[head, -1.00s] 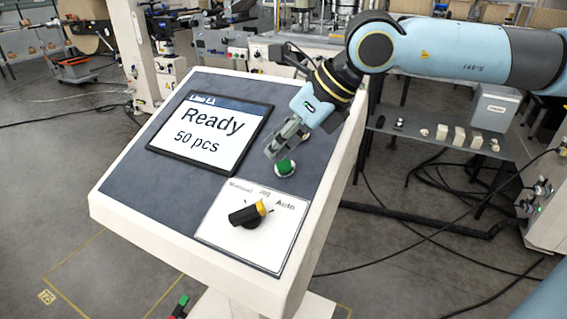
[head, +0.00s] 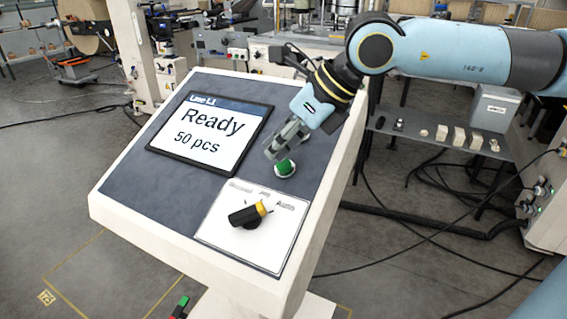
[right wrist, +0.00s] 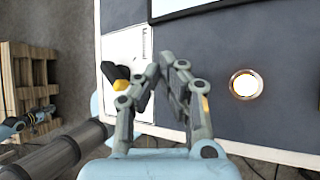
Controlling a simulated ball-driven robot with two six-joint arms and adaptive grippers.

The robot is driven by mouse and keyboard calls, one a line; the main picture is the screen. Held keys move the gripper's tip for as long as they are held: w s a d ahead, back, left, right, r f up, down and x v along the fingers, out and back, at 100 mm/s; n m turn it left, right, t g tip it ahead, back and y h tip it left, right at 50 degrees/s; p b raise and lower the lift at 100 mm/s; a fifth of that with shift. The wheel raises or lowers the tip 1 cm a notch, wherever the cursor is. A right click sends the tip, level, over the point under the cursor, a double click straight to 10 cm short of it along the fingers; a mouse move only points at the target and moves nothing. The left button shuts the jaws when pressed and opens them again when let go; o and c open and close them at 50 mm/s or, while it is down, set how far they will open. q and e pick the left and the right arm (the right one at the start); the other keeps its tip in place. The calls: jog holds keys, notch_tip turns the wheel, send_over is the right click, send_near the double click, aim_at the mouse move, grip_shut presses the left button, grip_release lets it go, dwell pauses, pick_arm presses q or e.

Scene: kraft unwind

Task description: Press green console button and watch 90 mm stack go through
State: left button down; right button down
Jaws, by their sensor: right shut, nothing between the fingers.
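The green button (head: 285,168) is on the sloping console (head: 110,190), right of its screen. My right gripper (head: 272,152) is shut and empty, its fingertips just above and left of the button in the head view. I cannot tell whether they touch it. In the right wrist view the closed fingers (right wrist: 167,65) are over the console, and the green button is not visible. The screen (head: 210,132) reads "Ready" and "50 pcs". The 90 mm stack is not identifiable. A small blue and dark part at the wrist view's left may be my left arm; its jaws are unclear.
A black and yellow selector switch (head: 250,213) is on a white plate below the green button. A glowing whitish button (right wrist: 244,84) is right of the fingers in the wrist view. A grey shelf (head: 450,145) with pale blocks stands behind right. Cables cross the floor.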

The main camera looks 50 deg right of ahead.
dwell(0.4)
jog(key=shift+d+f, duration=0.2)
jog(key=shift+f, duration=0.2)
jog(key=shift+w+d+f+b, duration=0.1)
jog(key=shift+d+f+b, duration=0.1)
jog(key=shift+f+b, duration=0.3)
dwell(0.8)
jog(key=shift+r, duration=0.1)
jog(key=shift+a+r+p, duration=0.4)
jog(key=shift+r+p, duration=0.35)
jog(key=shift+r, duration=0.05)
jog(key=shift+s+a+r+p, duration=0.15)
jog(key=shift+r+p, duration=0.1)
jog(key=shift+r, duration=0.15)
jog(key=shift+s+a+r+p, duration=0.1)
jog(key=shift+r+p, duration=0.15)
jog(key=shift+r, duration=0.15)
jog(key=r, duration=0.1)
jog(key=a+r+p, duration=0.1)
jog(key=r, duration=0.1)
jog(key=shift+s+a+p, duration=0.15)
jog(key=shift+a+p, duration=0.05)
jog(key=shift+p, duration=0.1)
